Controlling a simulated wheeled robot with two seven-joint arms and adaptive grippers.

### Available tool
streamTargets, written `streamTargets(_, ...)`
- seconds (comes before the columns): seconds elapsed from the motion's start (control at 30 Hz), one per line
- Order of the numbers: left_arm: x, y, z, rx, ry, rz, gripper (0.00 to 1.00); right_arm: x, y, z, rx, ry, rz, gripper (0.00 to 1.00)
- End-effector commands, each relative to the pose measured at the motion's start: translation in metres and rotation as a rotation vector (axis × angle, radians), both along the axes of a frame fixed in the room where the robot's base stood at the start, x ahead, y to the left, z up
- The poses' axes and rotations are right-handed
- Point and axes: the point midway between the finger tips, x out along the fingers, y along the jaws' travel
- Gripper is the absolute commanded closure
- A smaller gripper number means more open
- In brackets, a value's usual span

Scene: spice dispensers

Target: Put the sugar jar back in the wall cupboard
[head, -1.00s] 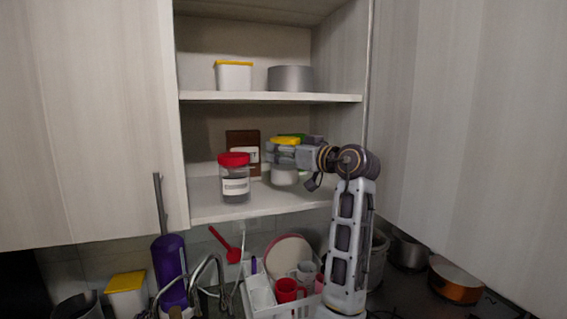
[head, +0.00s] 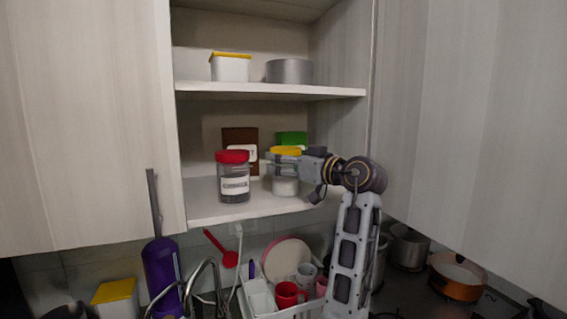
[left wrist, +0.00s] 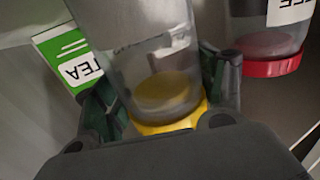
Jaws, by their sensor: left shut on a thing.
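The sugar jar (head: 285,187), clear with a yellow lid and pale contents, is upright at the lower shelf of the open wall cupboard (head: 270,90). My left gripper (head: 285,160) is shut around its upper part, just below the lid. Whether the jar's base touches the shelf or hangs slightly above it, I cannot tell. In the left wrist view the jar (left wrist: 150,60) shows upside down between the fingers (left wrist: 160,90), its label hardly readable. My right gripper is not in view.
A red-lided jar (head: 234,185) stands left of the sugar jar. A brown box (head: 240,138) and a green tea box (head: 291,139) stand behind. The upper shelf (head: 270,90) holds a white tub (head: 230,69) and a grey pot (head: 289,71). A dish rack with cups is below.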

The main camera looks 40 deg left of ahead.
Motion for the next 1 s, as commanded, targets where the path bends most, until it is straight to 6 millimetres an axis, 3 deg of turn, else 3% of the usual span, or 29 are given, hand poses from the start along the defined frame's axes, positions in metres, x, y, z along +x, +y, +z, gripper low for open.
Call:
streamTargets(0.37,0.0,0.0,-0.002,0.003,-0.001,-0.001,0.8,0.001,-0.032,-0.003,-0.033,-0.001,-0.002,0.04)
streamTargets(0.4,0.0,0.0,-0.002,0.0,0.0,0.0,0.24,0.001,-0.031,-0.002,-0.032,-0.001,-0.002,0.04)
streamTargets(0.53,0.0,0.0,-0.002,0.0,0.001,0.0,0.08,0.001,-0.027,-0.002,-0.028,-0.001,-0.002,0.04)
streamTargets(0.8,0.0,0.0,-0.002,0.0,0.0,0.0,0.08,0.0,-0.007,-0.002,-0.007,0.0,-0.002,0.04)
streamTargets(1.0,0.0,0.0,-0.001,0.0,0.0,0.0,0.08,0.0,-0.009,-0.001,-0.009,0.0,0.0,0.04)
